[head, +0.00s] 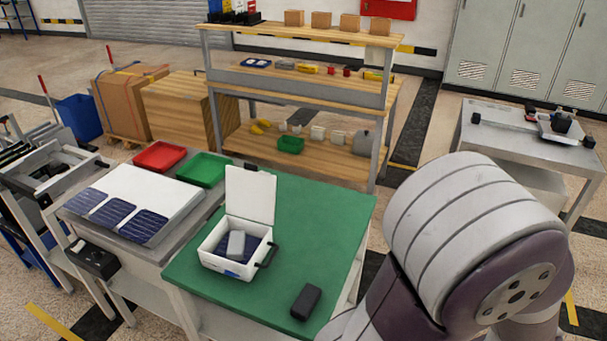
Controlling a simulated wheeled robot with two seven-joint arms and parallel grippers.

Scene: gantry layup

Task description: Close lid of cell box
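The white cell box (210,253) sits on the green-topped table (318,215). Its white lid (250,195) stands open and upright at the back edge. Inside the box lie a dark blue cell (225,246) and a light grey block (236,244). A dark handle or latch (266,255) shows at the box's right side. A large part of my own arm fills the lower right, to the right of the table. Neither of my grippers is in view.
A dark block (306,302) lies near the table's front edge. Left of the box are a white board (150,187) with blue cells (110,213), a red tray (160,156) and a green tray (203,169). A wooden shelf (300,83) stands behind.

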